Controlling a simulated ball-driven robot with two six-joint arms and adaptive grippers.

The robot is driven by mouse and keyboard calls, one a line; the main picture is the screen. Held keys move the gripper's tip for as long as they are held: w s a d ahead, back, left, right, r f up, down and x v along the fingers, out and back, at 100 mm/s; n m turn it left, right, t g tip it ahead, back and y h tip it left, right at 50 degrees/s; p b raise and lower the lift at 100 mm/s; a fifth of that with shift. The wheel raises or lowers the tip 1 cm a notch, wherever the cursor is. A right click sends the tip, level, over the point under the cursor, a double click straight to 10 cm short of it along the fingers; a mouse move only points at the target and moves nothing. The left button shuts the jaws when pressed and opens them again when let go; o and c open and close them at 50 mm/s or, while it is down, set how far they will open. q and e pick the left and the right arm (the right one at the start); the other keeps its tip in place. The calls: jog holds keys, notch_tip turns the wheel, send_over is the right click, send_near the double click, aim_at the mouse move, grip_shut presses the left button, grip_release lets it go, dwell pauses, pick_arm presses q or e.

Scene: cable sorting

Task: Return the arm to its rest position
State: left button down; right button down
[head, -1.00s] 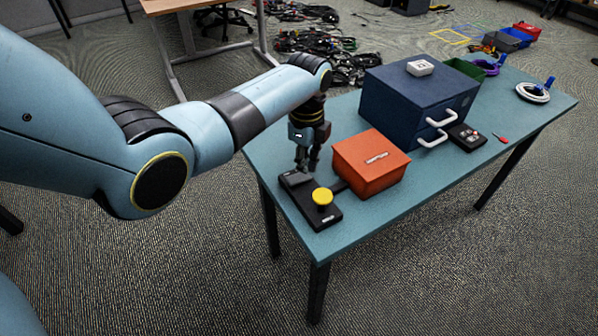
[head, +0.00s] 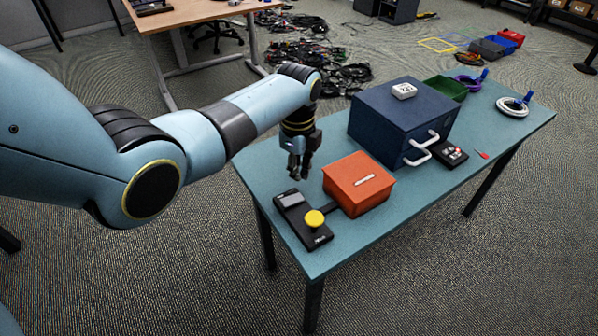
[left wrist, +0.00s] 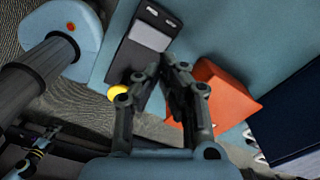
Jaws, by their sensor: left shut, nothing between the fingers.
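My left arm comes in from the left in the head view. Its left gripper (head: 299,172) points down above the table, behind the black device and left of the orange box (head: 357,184). Its fingers are shut with nothing between them. The black device (head: 300,225) with a yellow button (head: 314,218) lies on the table below it. In the left wrist view the closed fingers (left wrist: 160,75) show in front of the device (left wrist: 140,45), with the orange box (left wrist: 220,97) to the right.
The teal table (head: 405,210) also holds a dark blue drawer cabinet (head: 380,125) with a white item on top (head: 404,90), a green bin (head: 447,88), a white cable coil (head: 512,107) and a small black box (head: 449,153). A wooden desk (head: 190,14) stands behind.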

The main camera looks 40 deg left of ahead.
pick_arm(q)
jog(key=shift+s, duration=0.1)
jog(key=shift+s+f, duration=0.1)
jog(key=shift+s, duration=0.25)
jog(key=s+d+r+n+t, duration=0.2)
jog(key=s+r+n, duration=0.6)
jog(key=s, duration=0.5)
jog(key=s+d+r+n+t, duration=0.1)
jog(key=s+r+n+t, duration=0.1)
jog(key=s+r+n, duration=0.85)
jog(key=s+a+f+m+g+b, duration=0.1)
jog(key=s+f+b, duration=0.15)
jog(key=f, duration=1.55)
jog(key=s+a+f+m+g+b, duration=0.15)
jog(key=f+b, duration=0.25)
jog(key=f, duration=1.3)
jog(key=s+f+b, duration=0.3)
jog(key=s+f, duration=0.6)
jog(key=f, duration=0.2)
jog(key=s+f+b, duration=0.3)
jog(key=s+f, duration=0.6)
jog(key=f, duration=0.3)
jog(key=shift+a+f+y, duration=0.15)
jog(key=shift+a+y, duration=0.2)
jog(key=shift+y, duration=0.05)
jog(key=shift+s+g, duration=0.1)
jog(key=shift+g, duration=0.15)
